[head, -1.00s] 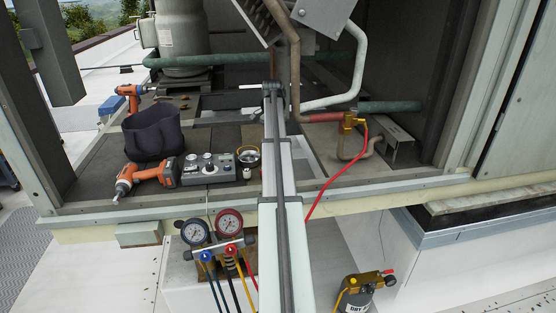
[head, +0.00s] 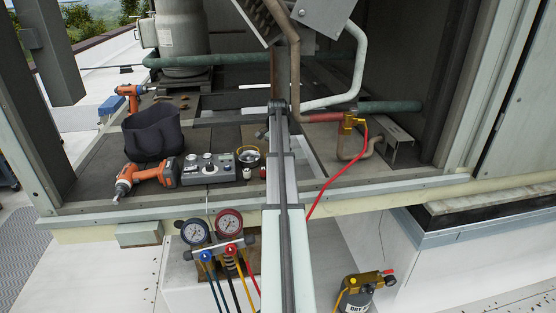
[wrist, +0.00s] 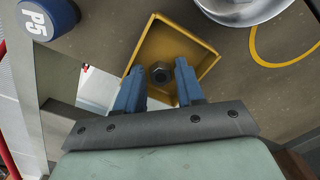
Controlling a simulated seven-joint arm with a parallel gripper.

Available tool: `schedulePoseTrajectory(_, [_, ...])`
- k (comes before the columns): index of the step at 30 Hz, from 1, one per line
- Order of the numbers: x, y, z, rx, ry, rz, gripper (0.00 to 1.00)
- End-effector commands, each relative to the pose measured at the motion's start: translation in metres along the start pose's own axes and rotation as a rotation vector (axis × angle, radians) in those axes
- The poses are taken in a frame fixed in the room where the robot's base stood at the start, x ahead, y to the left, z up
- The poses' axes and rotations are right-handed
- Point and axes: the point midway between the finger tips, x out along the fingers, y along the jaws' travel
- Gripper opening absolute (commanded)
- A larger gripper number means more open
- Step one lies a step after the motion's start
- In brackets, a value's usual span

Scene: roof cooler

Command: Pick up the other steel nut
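A dark steel nut (wrist: 161,73) lies in a square yellow tray (wrist: 207,58) in the wrist view. My gripper (wrist: 158,82) is open, its two blue fingers apart, with the tips over the tray's near part. The nut shows between and just beyond the fingertips. Nothing is between the fingers. I cannot tell the height of the tips above the nut. In the head view my arm crosses the middle of the deck, and I cannot make out the tray, nut or fingers there.
A blue round cap marked P5 (wrist: 46,18) and a shiny metal round part (wrist: 245,8) flank the tray. In the head view, a control box (head: 208,168), an orange drill (head: 150,175) and a dark bag (head: 152,134) stand left of my arm. A red hose (head: 335,178) runs at right.

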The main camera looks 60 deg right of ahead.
Motion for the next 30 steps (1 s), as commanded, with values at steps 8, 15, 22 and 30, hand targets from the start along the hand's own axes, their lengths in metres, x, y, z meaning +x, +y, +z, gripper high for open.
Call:
schedulePoseTrajectory(8, [0.000,0.000,0.000,0.000,0.001,0.000,0.30])
schedulePoseTrajectory(15, [0.000,0.000,0.000,0.000,0.001,0.000,0.07])
schedulePoseTrajectory(22, [0.000,0.000,0.000,0.000,0.001,0.000,0.00])
schedulePoseTrajectory(30, [-0.010,-0.001,-0.001,0.000,0.002,-0.002,0.00])
